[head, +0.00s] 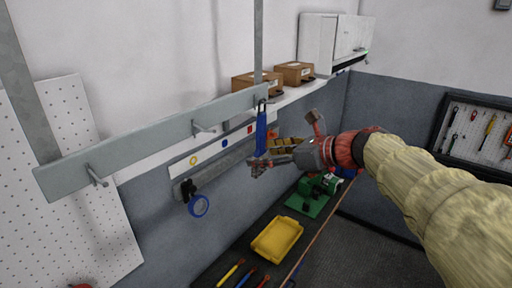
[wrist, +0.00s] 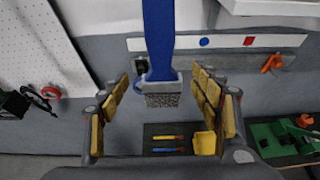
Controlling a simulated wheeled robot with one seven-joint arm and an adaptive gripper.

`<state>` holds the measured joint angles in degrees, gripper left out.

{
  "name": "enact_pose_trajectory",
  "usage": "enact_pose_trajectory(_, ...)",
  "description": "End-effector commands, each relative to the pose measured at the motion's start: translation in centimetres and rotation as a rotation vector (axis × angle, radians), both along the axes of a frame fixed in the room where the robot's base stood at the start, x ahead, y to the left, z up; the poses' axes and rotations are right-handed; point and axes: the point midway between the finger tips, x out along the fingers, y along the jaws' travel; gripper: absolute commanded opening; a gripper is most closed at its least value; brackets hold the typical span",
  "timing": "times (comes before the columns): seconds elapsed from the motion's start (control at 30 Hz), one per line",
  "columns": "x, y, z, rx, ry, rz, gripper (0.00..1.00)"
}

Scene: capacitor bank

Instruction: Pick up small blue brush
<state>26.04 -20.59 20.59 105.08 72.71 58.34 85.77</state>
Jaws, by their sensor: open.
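The small blue brush (head: 261,133) hangs upright from a hook on the grey rail (head: 150,140) in the head view. In the wrist view the brush (wrist: 159,40) hangs down from the top, with a metal ferrule and grey bristles at its lower end. My gripper (head: 262,163) is at the brush's lower end in the head view. In the wrist view my gripper (wrist: 165,112) is open, with one padded finger to the left and one to the right of the bristles. Neither finger visibly touches the brush. The brush's top is out of the wrist view.
Other hooks on the rail are bare. A blue tape roll (head: 198,205) hangs lower left. Cardboard boxes (head: 294,72) sit on a shelf behind. A yellow tray (head: 277,238) and a green machine (head: 318,190) are on the bench below. A white pegboard (head: 75,200) stands left.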

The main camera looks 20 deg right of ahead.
Motion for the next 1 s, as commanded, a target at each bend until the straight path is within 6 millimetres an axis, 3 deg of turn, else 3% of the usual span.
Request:
enact_pose_trajectory(0.53,4.9,3.4,-2.7,-0.001,0.003,0.002,0.64)
enact_pose_trajectory(0.87,5.3,3.6,-3.0,-0.002,0.001,0.000,0.63)
enact_pose_trajectory(1.0,5.3,3.6,-3.0,-0.002,0.001,0.000,0.55)
